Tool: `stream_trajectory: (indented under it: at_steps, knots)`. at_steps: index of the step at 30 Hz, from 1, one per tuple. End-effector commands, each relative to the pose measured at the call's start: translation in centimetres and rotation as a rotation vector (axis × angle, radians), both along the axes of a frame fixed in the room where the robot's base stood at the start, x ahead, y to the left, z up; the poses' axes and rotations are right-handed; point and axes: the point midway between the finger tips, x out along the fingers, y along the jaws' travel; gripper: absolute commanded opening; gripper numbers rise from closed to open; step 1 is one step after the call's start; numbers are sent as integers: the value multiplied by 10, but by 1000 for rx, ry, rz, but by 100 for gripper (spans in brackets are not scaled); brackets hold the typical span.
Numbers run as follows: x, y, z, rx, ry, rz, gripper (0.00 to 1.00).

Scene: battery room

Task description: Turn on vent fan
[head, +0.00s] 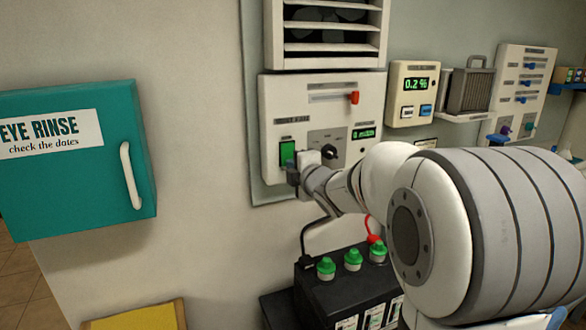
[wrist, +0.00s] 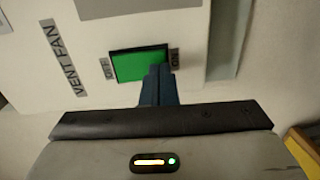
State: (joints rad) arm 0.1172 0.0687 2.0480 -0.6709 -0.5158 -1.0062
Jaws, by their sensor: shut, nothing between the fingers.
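The vent fan switch is a green rocker (wrist: 138,64) on a white panel, beside a "VENT FAN" label (wrist: 62,55). In the head view the green rocker (head: 287,151) is at the panel's lower left. My gripper (wrist: 158,74) is shut and empty. Its fingertips overlap the rocker's lower edge, towards the right-hand label in the wrist view; I cannot tell whether they touch it. In the head view my gripper (head: 292,172) is just below the rocker. The louvred fan housing (head: 327,48) is above the panel.
The panel (head: 275,100) also has a red lever (head: 353,97), a black knob (head: 329,152) and a small display (head: 364,133). A teal eye rinse box (head: 75,190) juts out at left. A black battery with green caps (head: 350,295) stands below my arm.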

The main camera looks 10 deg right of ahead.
Motion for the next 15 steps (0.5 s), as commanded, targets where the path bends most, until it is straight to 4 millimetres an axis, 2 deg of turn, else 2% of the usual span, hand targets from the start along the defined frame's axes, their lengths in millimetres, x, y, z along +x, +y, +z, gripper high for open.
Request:
stream_trajectory:
  at_steps: [14,15]
  knots:
    - [5,0,-10,8,-45,-1,0]
    - [5,0,-5,9,-48,-1,0]
